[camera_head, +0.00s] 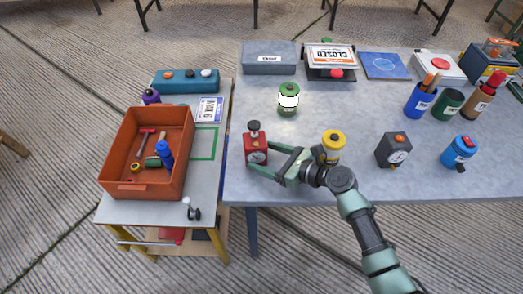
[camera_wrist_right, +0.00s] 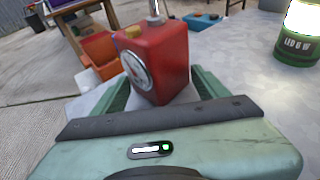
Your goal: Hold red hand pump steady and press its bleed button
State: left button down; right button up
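The red hand pump (camera_head: 256,143) stands upright near the left edge of the grey table, with a dark knob on top and a round dial on its front. In the right wrist view the red pump (camera_wrist_right: 172,62) fills the space ahead of my palm, its dial facing left. In the wrist view the fingers (camera_wrist_right: 160,94) lie either side of the pump's lower body; firm contact cannot be made out. My left gripper is out of view.
A yellow-topped canister (camera_head: 333,144) stands close beside my right wrist. A green lantern (camera_head: 288,98) stands behind the pump. A dark gauge box (camera_head: 394,150) and blue canister (camera_head: 459,153) are to the right. An orange crate (camera_head: 118,187) sits on the left cart.

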grip_shut()
dwell(0.3)
jog(key=c, duration=1.6)
grip_release()
grip_release()
